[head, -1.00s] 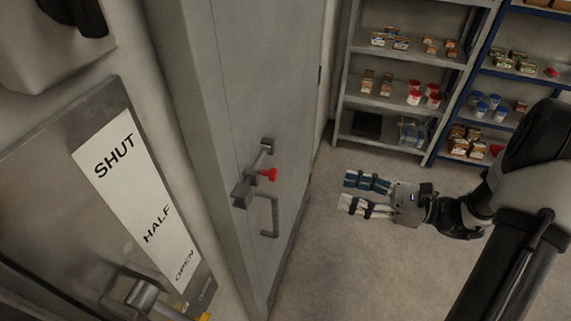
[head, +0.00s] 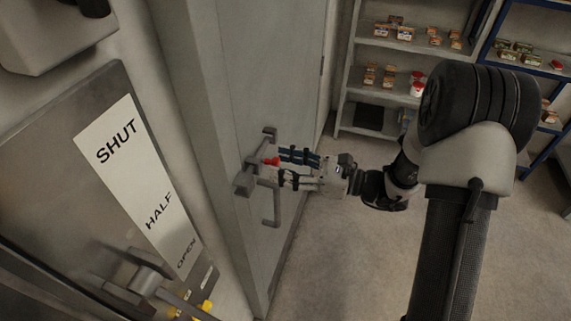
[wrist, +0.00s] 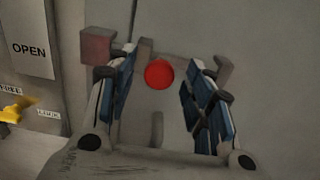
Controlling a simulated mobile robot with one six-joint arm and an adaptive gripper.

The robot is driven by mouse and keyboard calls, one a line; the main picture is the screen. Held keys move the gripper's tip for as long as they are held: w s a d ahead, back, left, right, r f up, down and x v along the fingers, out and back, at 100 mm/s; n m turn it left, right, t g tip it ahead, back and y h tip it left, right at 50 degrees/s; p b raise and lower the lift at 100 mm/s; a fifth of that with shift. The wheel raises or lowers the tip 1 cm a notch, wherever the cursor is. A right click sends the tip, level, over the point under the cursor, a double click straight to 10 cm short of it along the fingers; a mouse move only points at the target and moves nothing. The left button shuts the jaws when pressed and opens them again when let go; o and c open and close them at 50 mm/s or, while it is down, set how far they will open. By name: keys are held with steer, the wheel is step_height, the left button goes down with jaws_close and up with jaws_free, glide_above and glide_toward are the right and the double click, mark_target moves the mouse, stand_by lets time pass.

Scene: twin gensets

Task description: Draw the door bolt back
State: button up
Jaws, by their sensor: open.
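The grey door (head: 225,115) carries a bolt (head: 255,168) that runs between two brackets, with a red knob (head: 271,161) on it. A grey pull handle (head: 270,208) sits just below. My gripper (head: 283,166) is open at the bolt, its two fingers pointing at the door around the height of the red knob. In the wrist view the round red knob (wrist: 159,74) shows between the two spread fingertips, and the bolt passes behind them. I cannot tell whether either finger touches the knob.
A panel marked SHUT, HALF and OPEN (head: 135,160) with a lever (head: 150,278) stands at the left. Grey shelves (head: 378,88) and blue shelves (head: 540,70) with small goods stand at the back right. The floor (head: 350,265) between is clear.

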jaws_close()
stand_by(0.7)
